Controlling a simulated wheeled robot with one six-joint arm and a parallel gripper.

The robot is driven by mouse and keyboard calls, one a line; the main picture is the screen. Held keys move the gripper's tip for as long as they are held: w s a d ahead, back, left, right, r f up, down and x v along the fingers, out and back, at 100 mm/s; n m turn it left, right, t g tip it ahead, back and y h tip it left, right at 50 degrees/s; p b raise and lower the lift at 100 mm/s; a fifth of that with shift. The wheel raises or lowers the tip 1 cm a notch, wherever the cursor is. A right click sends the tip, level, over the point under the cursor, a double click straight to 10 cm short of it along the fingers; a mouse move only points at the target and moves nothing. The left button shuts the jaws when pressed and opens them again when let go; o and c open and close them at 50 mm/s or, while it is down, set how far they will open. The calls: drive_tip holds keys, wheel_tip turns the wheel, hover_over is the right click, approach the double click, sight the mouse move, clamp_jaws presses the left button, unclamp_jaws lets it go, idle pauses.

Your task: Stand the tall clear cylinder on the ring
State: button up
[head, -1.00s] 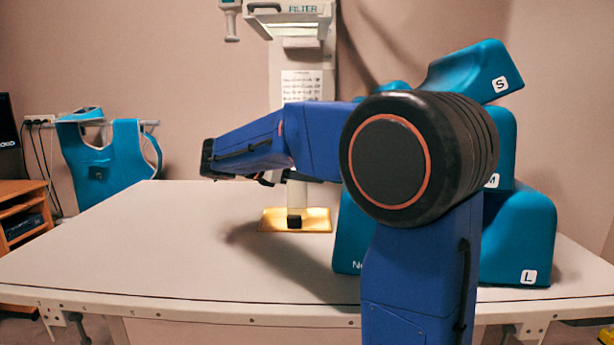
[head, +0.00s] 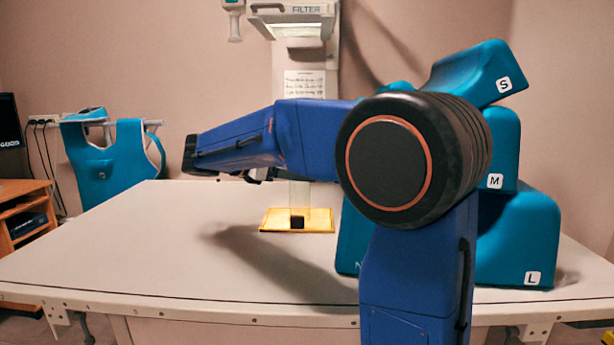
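A pale, see-through upright shape, which looks like the tall clear cylinder (head: 299,194), shows below my forearm. Its top is hidden by the arm. It rises at or just behind a yellow tray (head: 323,221) on the table. A small black block (head: 296,222) sits at the front middle of the tray, in front of the cylinder's foot. I cannot make out a ring. My arm reaches left across the view, above the table. My gripper's fingers cannot be made out; the arm hides them.
The white table (head: 150,240) is clear at its left and front. Blue-green wedge cushions marked S (head: 475,75), M (head: 503,150) and L (head: 520,235) are stacked at the right, partly behind my arm. A blue-green apron (head: 115,165) hangs at the back left.

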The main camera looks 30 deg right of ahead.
drive_tip(key=v, duration=0.7)
drive_tip(key=shift+a, duration=0.15)
drive_tip(key=shift+s, duration=0.15)
